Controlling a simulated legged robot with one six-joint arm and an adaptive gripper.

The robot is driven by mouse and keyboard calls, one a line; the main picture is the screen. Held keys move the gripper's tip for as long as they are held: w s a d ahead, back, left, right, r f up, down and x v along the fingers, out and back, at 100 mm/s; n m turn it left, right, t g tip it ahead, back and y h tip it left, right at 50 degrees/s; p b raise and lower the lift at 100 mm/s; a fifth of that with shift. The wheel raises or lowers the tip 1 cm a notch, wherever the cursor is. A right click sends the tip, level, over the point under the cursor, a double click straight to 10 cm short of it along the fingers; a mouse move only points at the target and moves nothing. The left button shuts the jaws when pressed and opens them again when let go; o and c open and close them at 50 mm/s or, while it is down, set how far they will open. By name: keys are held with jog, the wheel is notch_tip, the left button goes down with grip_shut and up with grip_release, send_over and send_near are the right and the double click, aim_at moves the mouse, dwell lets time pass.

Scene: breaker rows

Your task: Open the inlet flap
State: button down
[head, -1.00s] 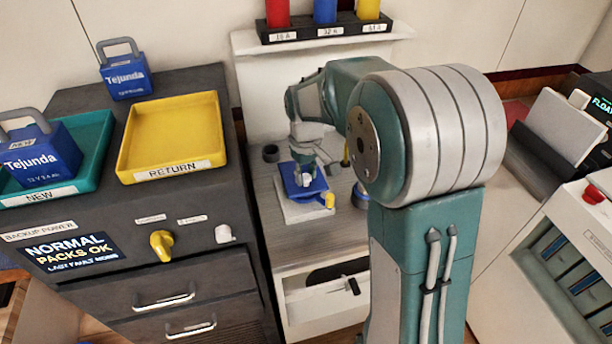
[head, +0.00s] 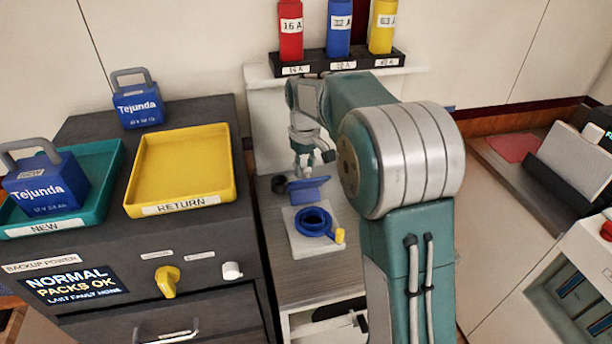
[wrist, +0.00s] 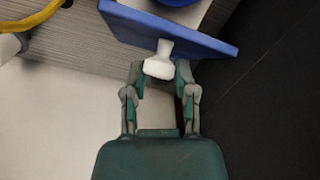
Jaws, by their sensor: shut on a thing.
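The inlet flap (head: 309,190) is a blue plate standing tilted up behind a blue round inlet ring (head: 314,222) in the head view. The ring's opening shows uncovered, on a white base plate (head: 299,245). A yellow tab (head: 340,235) sits at the ring's right side. In the wrist view the blue flap (wrist: 205,37) shows edge-on, with a white knob (wrist: 160,66) on it. My gripper (wrist: 158,78) has its fingers closed around the knob. In the head view my gripper (head: 314,158) is just above and behind the flap.
A shelf with red, blue and yellow fuses (head: 338,28) is above. The yellow return tray (head: 180,208) and teal new tray (head: 97,203) are on the cabinet at left. The counter in front of the base plate is clear.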

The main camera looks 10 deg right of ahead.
jog(key=shift+w+d+f, duration=0.1)
jog(key=shift+w, duration=0.7)
jog(key=shift+w+d+f, duration=0.1)
jog(key=shift+w, duration=0.65)
jog(key=shift+c, duration=2)
grip_release()
jog(key=shift+d, duration=0.2)
jog(key=shift+r, duration=0.1)
jog(key=shift+a+r, duration=0.15)
notch_tip(320, 180, up, 12)
jog(key=shift+f, duration=0.25)
